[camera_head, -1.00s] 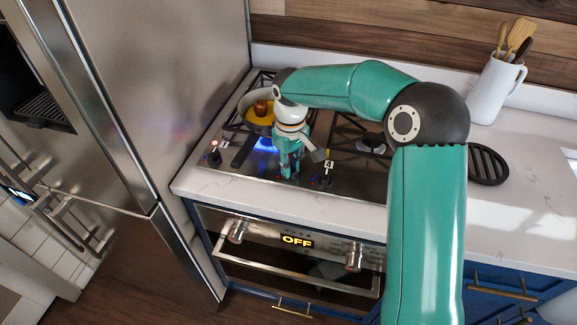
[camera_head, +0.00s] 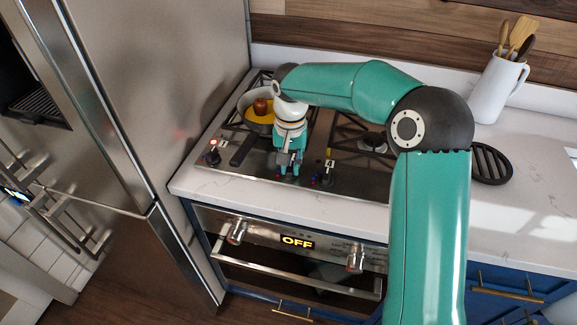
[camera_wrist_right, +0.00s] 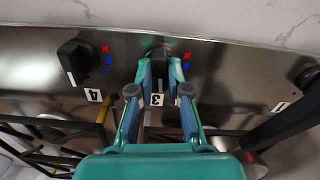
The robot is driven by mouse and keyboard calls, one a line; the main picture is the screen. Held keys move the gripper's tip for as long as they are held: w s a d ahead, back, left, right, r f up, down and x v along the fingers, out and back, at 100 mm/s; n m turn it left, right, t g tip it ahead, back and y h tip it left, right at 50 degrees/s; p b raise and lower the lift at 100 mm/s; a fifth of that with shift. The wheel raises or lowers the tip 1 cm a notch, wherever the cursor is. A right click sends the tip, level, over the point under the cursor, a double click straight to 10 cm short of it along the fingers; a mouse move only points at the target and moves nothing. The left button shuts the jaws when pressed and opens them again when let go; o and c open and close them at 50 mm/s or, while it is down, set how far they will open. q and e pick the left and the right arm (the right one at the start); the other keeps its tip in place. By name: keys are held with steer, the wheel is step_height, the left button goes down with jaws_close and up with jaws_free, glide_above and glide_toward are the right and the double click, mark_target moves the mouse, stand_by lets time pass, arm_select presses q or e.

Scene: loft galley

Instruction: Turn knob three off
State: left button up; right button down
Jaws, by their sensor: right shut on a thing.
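Knob three (camera_wrist_right: 157,48) is on the steel front strip of the cooktop, beside the label 3. In the right wrist view its dark body shows between my right gripper's fingers (camera_wrist_right: 158,68), which are closed on its sides. In the head view my right gripper (camera_head: 289,167) points down at the strip and hides most of this knob. No flame shows by the gripper now. Knob four (camera_wrist_right: 76,60), beside its label, stands left of the fingers in the wrist view. My left gripper is in neither view.
A pan (camera_head: 259,117) with food sits on the left burner, its dark handle (camera_head: 244,149) reaching forward near my gripper. Another knob (camera_head: 213,156) stands at the strip's left end. The fridge (camera_head: 165,90) bounds the left. A white utensil jug (camera_head: 495,88) stands back right.

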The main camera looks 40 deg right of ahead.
mark_target(290, 166)
steer(key=shift+m, duration=0.9)
steer(key=c, duration=1.1)
jaws_free()
steer(key=shift+r, duration=0.1)
step_height(290, 166, up, 12)
steer(key=shift+f, duration=0.15)
